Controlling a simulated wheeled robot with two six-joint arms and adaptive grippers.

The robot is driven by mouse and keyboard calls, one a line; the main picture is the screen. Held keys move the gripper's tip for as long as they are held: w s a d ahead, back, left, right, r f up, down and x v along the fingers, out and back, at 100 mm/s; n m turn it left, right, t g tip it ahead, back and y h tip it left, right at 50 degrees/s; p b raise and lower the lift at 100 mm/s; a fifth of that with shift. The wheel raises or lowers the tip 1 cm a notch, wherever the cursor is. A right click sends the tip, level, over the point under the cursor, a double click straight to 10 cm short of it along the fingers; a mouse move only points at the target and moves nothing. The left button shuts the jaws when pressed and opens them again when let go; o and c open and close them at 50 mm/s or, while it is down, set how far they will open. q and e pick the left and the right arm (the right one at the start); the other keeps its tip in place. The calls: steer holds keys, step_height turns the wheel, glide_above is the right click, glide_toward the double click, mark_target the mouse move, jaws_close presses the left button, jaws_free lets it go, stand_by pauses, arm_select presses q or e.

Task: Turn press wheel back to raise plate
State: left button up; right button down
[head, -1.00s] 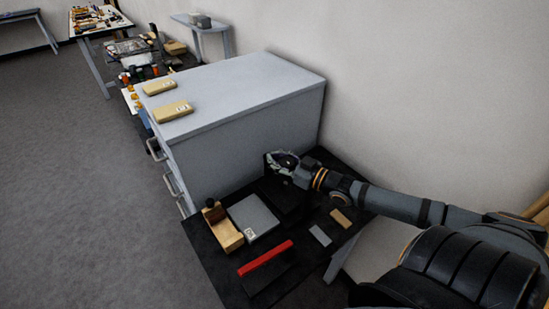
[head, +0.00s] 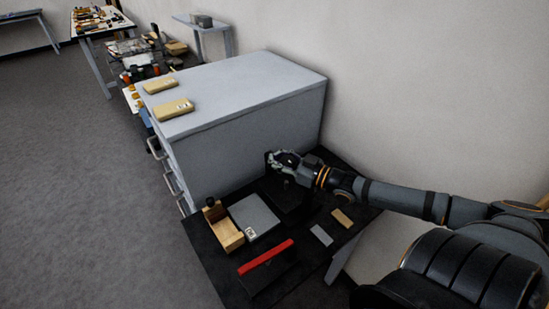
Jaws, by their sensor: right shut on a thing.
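My right gripper (head: 279,161) reaches in from the right over the back of the black table, close to the grey cabinet. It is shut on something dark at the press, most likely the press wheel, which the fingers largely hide. The dark press body (head: 287,196) stands below the gripper and blends into the black table top. I cannot make out the plate or its height. My left gripper is not in view.
The black table (head: 212,266) holds a wooden box (head: 226,232), a grey slab (head: 254,217), a red bar (head: 266,257) and two small blocks (head: 342,218). A grey cabinet (head: 245,90) stands behind, with two tan boxes (head: 173,109) on top. A wall closes the right side.

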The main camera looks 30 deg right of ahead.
steer(key=shift+f+y, duration=0.25)
steer(key=shift+y, duration=0.05)
steer(key=shift+s+a+n+g+y+b, duration=0.1)
steer(key=shift+n+g+y+b, duration=0.3)
steer(key=shift+y+b, duration=0.15)
steer(key=shift+s+a+n+g+y+b, duration=0.1)
steer(key=shift+n+g+y+b, duration=0.2)
steer(key=shift+n+y+b, duration=0.2)
steer(key=shift+a+r+n+g+y+b, duration=0.1)
steer(key=shift+r+n+g+y+b, duration=0.05)
steer(key=shift+n+g+y+b, duration=0.35)
stand_by(0.5)
steer(key=c, duration=1.6)
jaws_free()
steer(key=o, duration=0.5)
steer(key=shift+s+d, duration=0.15)
steer(key=shift+d, duration=0.05)
steer(key=shift+a+r, duration=0.1)
steer(key=shift+a, duration=0.05)
